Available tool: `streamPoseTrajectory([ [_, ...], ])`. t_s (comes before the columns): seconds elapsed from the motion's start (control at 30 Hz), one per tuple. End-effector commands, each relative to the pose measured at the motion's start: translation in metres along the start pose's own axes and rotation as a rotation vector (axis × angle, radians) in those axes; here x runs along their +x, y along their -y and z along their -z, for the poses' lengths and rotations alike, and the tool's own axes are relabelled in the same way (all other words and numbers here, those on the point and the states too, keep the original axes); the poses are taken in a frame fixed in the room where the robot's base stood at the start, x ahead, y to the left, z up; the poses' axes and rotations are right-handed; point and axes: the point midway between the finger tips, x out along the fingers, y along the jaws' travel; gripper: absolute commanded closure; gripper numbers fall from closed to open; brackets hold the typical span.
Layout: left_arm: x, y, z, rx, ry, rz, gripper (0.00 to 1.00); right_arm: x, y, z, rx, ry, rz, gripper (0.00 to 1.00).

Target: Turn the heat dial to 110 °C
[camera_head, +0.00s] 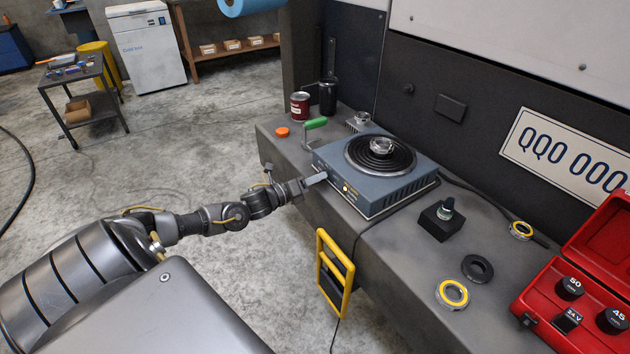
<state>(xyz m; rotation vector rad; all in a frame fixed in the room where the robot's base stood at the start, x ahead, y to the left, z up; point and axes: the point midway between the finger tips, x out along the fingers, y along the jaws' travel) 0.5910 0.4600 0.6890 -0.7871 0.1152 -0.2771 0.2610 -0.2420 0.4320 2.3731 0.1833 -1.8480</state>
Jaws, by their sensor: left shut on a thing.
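A blue-grey heater box (378,187) stands on the workbench, with a round black ringed plate (381,155) on top. A small metal ring-shaped part (381,145) sits on the plate. My left gripper (320,179) reaches in from the left to the box's front face, near its left end. It is shut on the heat dial, which its fingers hide; the dial's setting cannot be read. My right gripper is out of view.
A green-handled tool (316,124), an orange cap (282,132) and a dark red can (300,105) stand left of the heater. A black block (438,225), rings (452,294) and a red case (540,290) lie to the right. A yellow frame (322,262) hangs at the bench front.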

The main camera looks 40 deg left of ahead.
Motion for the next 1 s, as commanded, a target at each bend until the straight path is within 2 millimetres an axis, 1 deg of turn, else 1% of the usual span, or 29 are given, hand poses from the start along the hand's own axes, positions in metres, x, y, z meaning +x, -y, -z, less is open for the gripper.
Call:
streamPoseTrajectory([
  [0.2, 0.000, -0.001, 0.002, 0.205, -0.004, -0.001, 0.93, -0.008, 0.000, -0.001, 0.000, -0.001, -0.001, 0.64],
  [0.6, 0.000, -0.001, 0.002, 0.555, -0.005, 0.000, 0.93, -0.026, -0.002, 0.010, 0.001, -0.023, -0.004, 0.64],
  [0.8, 0.000, -0.001, 0.002, 0.677, -0.004, -0.001, 0.93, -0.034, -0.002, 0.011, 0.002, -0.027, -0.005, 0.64],
  [1.0, 0.000, -0.001, 0.003, 0.753, -0.005, 0.000, 0.93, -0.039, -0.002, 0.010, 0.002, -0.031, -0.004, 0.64],
])
